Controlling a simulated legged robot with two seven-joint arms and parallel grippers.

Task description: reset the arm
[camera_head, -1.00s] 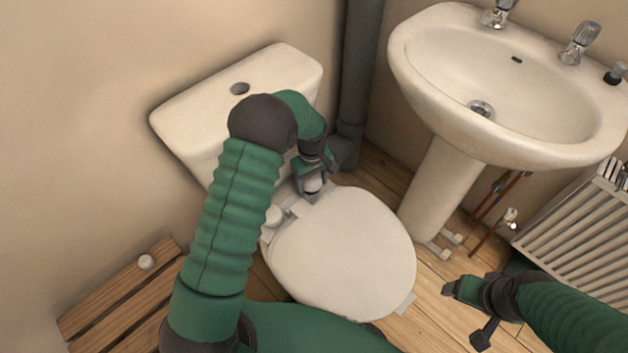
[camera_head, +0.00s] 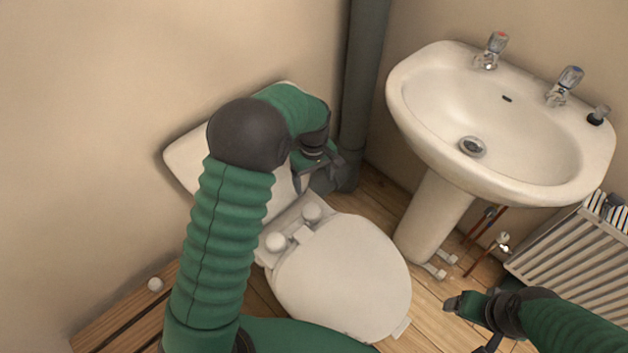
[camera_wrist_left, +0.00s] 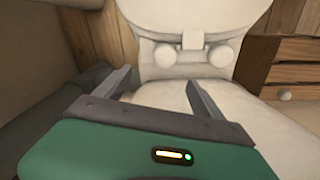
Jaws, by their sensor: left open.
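My left arm comes in from the left of the head view and bends over the toilet cistern (camera_head: 190,155). My left gripper (camera_head: 315,178) is above the back of the toilet, near the dark pipe. In the left wrist view its two fingers (camera_wrist_left: 155,88) are spread apart with nothing between them. The toilet (camera_head: 345,275) has its lid down, with two round hinge caps (camera_head: 293,228) at the back. My right gripper (camera_head: 462,306) is low at the right, above the floor; its fingertips are too small to tell open from shut.
A white basin (camera_head: 425,105) on a pedestal stands at the right, with a radiator (camera_head: 570,260) beside it. A dark vertical pipe (camera_head: 362,80) runs behind my left gripper. A slatted wooden bench (camera_head: 125,320) with a small white knob (camera_head: 155,284) is at lower left.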

